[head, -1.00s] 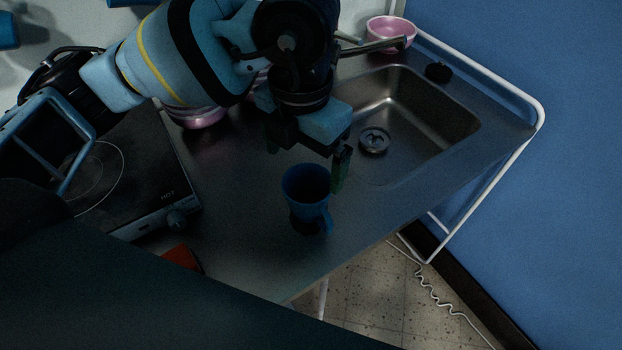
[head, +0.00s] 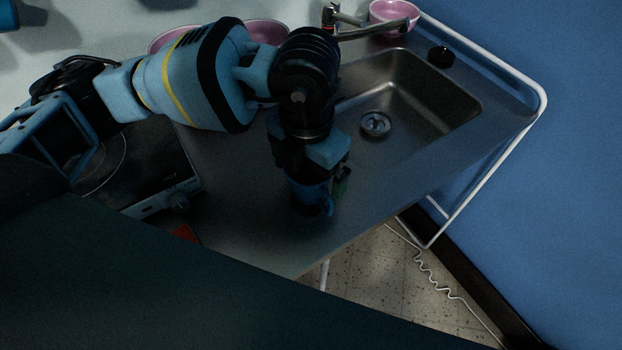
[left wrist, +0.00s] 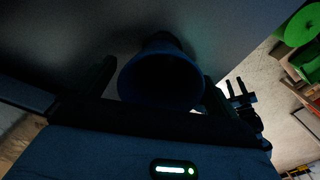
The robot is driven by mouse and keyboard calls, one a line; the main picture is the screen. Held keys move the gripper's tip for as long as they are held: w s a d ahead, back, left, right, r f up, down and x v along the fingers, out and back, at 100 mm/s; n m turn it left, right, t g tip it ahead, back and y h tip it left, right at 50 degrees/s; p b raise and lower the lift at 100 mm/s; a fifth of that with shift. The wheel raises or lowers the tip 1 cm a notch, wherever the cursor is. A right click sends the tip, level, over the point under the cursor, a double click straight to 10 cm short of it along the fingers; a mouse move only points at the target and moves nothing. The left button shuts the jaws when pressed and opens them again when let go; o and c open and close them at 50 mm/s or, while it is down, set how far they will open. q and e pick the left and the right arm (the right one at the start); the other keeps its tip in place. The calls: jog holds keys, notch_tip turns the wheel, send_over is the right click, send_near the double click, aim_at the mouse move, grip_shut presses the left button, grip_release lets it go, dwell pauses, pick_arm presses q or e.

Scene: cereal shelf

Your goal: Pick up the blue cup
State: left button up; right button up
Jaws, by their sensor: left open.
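The blue cup (head: 308,196) stands on the metal counter (head: 235,215), left of the sink. My left gripper (head: 312,178) is directly over it, and its body hides the cup's upper part in the head view. In the left wrist view the cup (left wrist: 160,80) sits between the two open fingers, its mouth toward the camera. I cannot tell whether either finger touches the cup. The handle shows at the cup's right in the head view. My right gripper is not in view.
The sink (head: 425,105) with a faucet (head: 370,30) lies to the right. A pink bowl (head: 392,12) stands behind it. A hot plate (head: 150,170) is on the left, and a red object (head: 185,234) lies near the front edge. The counter right of the cup is clear.

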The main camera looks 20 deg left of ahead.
pick_arm(q)
jog(key=shift+f, duration=0.1)
jog(key=c, duration=1.2)
jog(key=shift+r, duration=1.65)
jog(key=shift+s+d+r, duration=0.15)
jog(key=shift+s, duration=0.1)
jog(key=s+d, duration=0.3)
jog(key=s, duration=0.4)
jog(key=s+d+r, duration=0.1)
jog(key=s+d, duration=0.2)
jog(key=s, duration=0.4)
jog(key=shift+r, duration=0.2)
